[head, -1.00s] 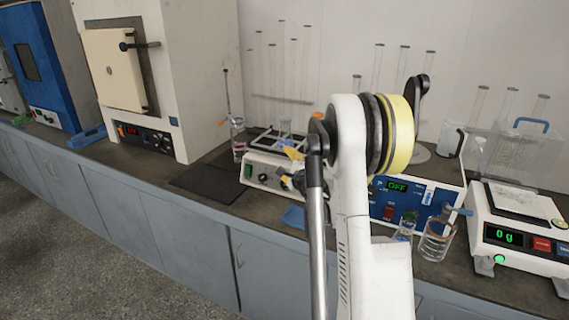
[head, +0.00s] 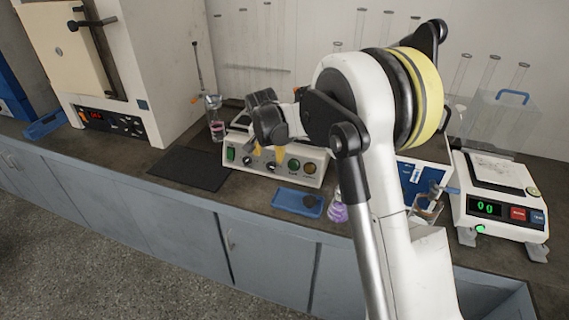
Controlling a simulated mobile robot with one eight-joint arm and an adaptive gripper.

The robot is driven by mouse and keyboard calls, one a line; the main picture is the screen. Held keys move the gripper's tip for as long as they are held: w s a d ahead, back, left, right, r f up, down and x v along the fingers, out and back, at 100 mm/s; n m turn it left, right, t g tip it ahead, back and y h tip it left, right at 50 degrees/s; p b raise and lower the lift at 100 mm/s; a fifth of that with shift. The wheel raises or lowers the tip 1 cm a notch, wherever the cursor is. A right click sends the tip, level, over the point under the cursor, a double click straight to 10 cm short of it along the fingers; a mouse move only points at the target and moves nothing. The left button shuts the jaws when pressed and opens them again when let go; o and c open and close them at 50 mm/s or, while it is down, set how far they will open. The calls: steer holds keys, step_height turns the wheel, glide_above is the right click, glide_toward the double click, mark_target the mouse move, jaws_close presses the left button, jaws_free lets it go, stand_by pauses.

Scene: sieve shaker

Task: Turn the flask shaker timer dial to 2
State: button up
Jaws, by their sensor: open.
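The flask shaker (head: 316,176) is a cream box on the bench in the head view. Its front panel has a green switch (head: 231,153), small dark dials (head: 271,166) with pale markings, and green and amber round buttons toward the right. The dial labels and the setting of the timer dial are too small to read. My gripper (head: 270,155) is open, with its yellow fingertips in front of the panel, around the dials from this view. I cannot tell whether the fingers touch a dial. My gripper and arm hide the shaker's top.
A blue tray (head: 285,200) and a flask with purple liquid (head: 337,212) sit just in front of the shaker. A dark mat (head: 180,170) lies to its left. A balance (head: 500,200), beaker (head: 427,207) and blue device (head: 411,178) stand to the right.

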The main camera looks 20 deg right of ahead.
mark_target(270, 165)
steer(key=b+x, duration=0.3)
steer(key=x, duration=0.6)
steer(key=shift+f, duration=0.1)
jaws_close()
